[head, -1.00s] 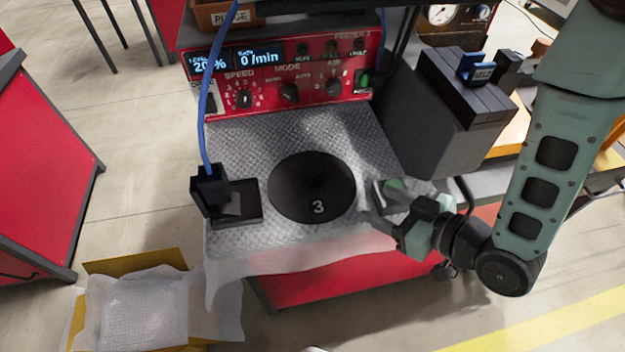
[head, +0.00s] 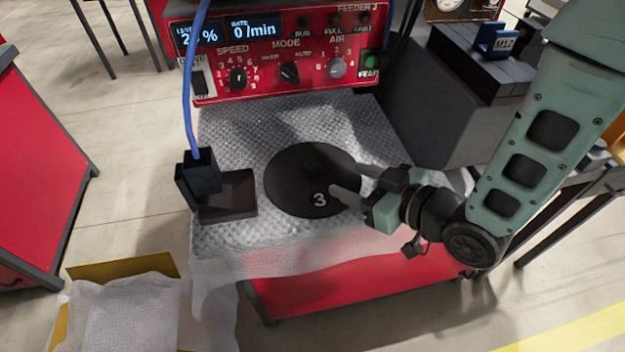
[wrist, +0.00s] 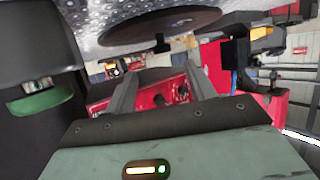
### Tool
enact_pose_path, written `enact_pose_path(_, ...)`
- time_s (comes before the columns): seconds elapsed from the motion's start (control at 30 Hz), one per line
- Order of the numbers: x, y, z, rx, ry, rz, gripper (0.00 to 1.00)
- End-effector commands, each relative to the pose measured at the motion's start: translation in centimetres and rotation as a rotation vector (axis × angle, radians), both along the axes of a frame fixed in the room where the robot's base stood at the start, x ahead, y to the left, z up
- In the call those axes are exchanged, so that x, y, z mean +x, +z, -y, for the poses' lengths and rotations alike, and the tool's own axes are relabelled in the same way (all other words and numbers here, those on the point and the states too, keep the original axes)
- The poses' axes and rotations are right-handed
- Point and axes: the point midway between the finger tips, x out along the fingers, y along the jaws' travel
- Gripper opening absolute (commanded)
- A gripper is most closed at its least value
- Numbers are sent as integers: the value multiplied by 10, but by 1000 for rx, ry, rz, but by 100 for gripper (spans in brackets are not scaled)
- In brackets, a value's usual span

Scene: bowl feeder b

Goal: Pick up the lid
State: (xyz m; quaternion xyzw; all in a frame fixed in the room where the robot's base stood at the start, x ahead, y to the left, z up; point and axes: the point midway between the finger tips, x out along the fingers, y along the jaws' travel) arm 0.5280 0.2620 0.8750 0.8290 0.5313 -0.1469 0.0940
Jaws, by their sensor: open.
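The lid (head: 290,190) is a flat black disc with a white "3" near its front edge. It lies on the silvery bubble-wrap-like sheet. A small dark knob seems to stand near its middle, hard to make out in the head view. In the wrist view, which looks upside down, the lid (wrist: 150,27) is at the top and its knob (wrist: 162,45) sticks out toward the gap between the fingers. My gripper (head: 343,181) reaches in from the right over the lid's right part. Its fingers are apart and empty, also in the wrist view (wrist: 163,68).
A red control panel (head: 285,92) stands behind the sheet (head: 225,130). A black block (head: 198,180) with a blue cable (head: 190,90) stands left of the lid on a dark plate (head: 230,195). A grey bin wall (head: 425,115) rises to the right. An open box (head: 120,268) is at lower left.

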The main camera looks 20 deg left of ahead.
Motion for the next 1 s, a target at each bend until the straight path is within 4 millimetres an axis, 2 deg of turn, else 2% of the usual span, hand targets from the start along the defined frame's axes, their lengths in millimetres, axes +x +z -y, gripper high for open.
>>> enact_pose_path(0.1, 8, -6, -19, 0, 2, -1, 55)
enact_pose_path(0.43, 19, -17, -43, -1, 0, 0, 55)
enact_pose_path(0.7, 30, -32, -75, 0, 0, 1, 55)
enact_pose_path(1.0, 33, -36, -81, -1, -1, -1, 55)
